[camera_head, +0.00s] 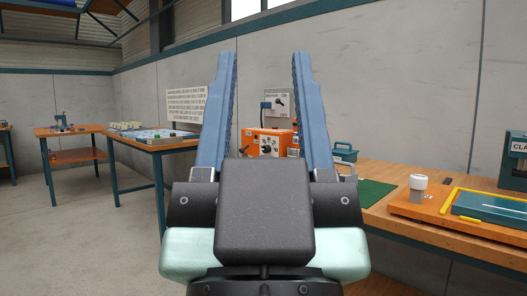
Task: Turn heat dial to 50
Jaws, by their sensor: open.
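My gripper (265,56) fills the middle of the view, its two blue fingers pointing up and away, open, with nothing between them. Beyond and between the fingers is an orange box (253,135) with a dark round dial (266,149) on its front, probably the heat dial. A smaller dark knob sits above it. The dial's scale and setting are too small to read. The fingers hide the box's sides, and my gripper body hides its lower part. The fingers appear well short of the box.
A grey wall panel (275,98) with a dark switch hangs above the box. At right, a wooden workbench (390,222) holds a green mat (373,192), a teal toolbox (344,152), a white-capped item (418,182) and a teal plate (490,208). Other tables stand at left; the floor there is clear.

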